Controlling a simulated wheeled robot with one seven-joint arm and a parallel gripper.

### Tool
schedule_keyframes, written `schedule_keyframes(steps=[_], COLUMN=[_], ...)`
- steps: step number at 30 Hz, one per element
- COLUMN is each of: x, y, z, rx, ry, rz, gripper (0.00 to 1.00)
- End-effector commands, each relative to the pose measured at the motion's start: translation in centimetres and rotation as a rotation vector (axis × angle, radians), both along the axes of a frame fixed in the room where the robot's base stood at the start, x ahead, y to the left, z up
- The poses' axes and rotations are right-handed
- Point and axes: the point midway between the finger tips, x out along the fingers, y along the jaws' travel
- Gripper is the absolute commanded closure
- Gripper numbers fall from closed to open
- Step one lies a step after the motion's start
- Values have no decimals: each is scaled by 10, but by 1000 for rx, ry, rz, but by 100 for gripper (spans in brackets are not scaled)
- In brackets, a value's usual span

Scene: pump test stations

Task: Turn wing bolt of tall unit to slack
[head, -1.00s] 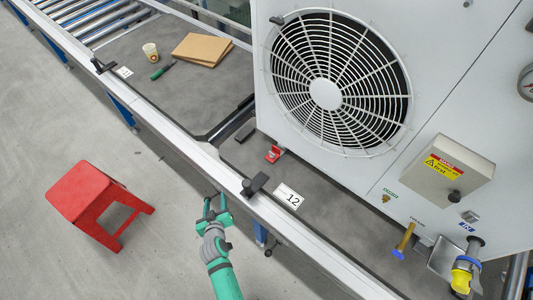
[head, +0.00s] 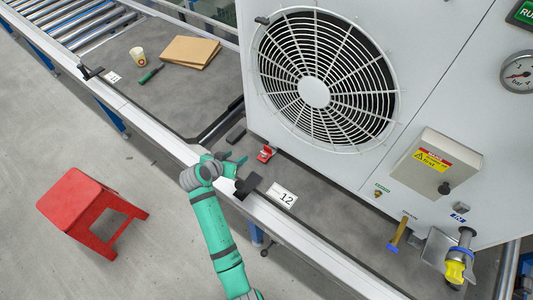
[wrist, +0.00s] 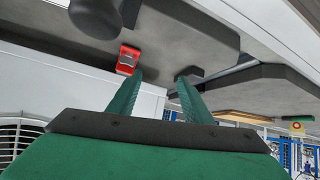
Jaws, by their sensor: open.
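The tall white unit (head: 420,80) with a large round fan grille stands on the grey bench at the right. A small red fitting (head: 265,153) sits at its lower left foot; it also shows in the wrist view (wrist: 127,60), just beyond the left finger. I cannot tell whether this fitting is the wing bolt. My green gripper (head: 236,164) is over the bench's front rail, left of the red fitting and apart from it. It is open and empty, its two fingers spread in the wrist view (wrist: 160,85).
A black clamp (head: 247,187) on the rail stands close to my gripper, beside the card marked 12 (head: 282,195). A yellow-capped valve (head: 455,272) and a control box (head: 433,162) are on the unit. A red stool (head: 78,208) stands on the floor.

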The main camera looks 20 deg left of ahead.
Motion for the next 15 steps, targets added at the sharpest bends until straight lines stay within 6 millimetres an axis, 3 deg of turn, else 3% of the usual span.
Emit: schedule_keyframes(steps=[3,7,15], x=[1,0,17], y=[-28,-44,-54], z=[20,28,8], rx=[62,94,98], ry=[29,47,54], rz=[-155,-239,-258], gripper=[55,55,55])
